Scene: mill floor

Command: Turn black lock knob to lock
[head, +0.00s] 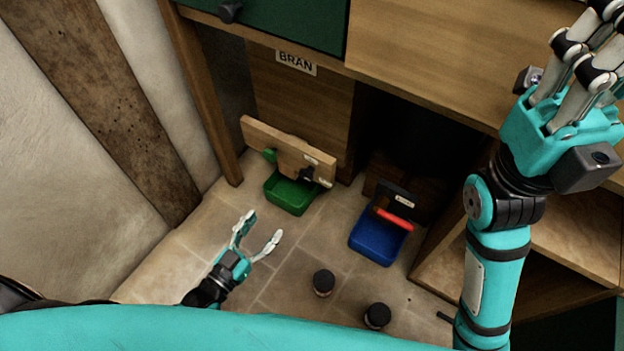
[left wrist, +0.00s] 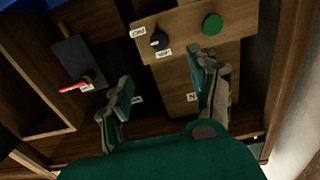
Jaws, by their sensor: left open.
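The black lock knob (head: 306,174) is on the front of a wooden panel (head: 262,135) below the BRAN sign, with small white labels near it. In the left wrist view the knob (left wrist: 159,41) shows clearly between two white labels, too small to read, and a green round button (left wrist: 212,24) sits to its right. My left gripper (head: 264,224) is open and empty, low in front of the panel and apart from the knob; its fingers (left wrist: 165,76) show spread in the left wrist view. My right gripper (head: 580,50) is raised at the upper right, its fingertips partly cut off.
A green tray (head: 291,196) is under the panel. A blue bin (head: 376,241) with a red handle (head: 394,221) above it stands to the right. Two dark round-topped objects (head: 323,282) (head: 377,315) are on the tiled floor. A wooden post (head: 207,95) stands left of the panel.

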